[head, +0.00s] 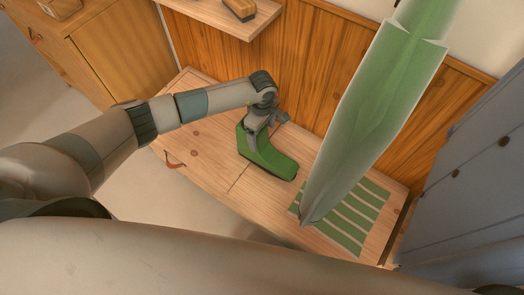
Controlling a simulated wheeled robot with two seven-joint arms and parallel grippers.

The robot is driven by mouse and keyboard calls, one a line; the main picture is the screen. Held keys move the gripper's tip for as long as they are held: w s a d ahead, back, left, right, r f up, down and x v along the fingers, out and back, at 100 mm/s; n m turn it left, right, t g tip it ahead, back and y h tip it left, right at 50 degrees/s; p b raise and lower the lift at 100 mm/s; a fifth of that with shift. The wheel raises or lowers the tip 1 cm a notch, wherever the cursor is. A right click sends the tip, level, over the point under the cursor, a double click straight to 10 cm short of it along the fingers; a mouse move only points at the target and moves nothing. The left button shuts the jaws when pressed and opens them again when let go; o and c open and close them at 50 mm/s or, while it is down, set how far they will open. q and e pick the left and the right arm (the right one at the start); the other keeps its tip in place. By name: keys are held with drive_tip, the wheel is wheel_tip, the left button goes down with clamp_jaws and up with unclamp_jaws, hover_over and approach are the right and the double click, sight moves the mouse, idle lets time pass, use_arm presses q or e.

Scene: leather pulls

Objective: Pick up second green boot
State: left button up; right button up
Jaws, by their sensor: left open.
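A green boot (268,158) rests on the wooden bench top, its toe pointing to the lower right. My left gripper (254,133) comes in from the left, pointing down at the boot's upper end, and is open. The gripper covers part of the boot's shaft, and I cannot tell whether its fingers touch it. No other boot is clearly visible. My right gripper does not show.
A tall, pale green folded object (375,105), perhaps an umbrella, stands large in front of the bench's right part. A green striped mat (351,226) lies behind it. A shelf (205,11) holds a brush (240,9). A blue-grey cupboard (470,190) is at right.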

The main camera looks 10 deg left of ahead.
use_arm(q)
clamp_jaws()
drive_tip(key=shift+w+r, duration=0.1)
drive_tip(key=shift+r, duration=0.1)
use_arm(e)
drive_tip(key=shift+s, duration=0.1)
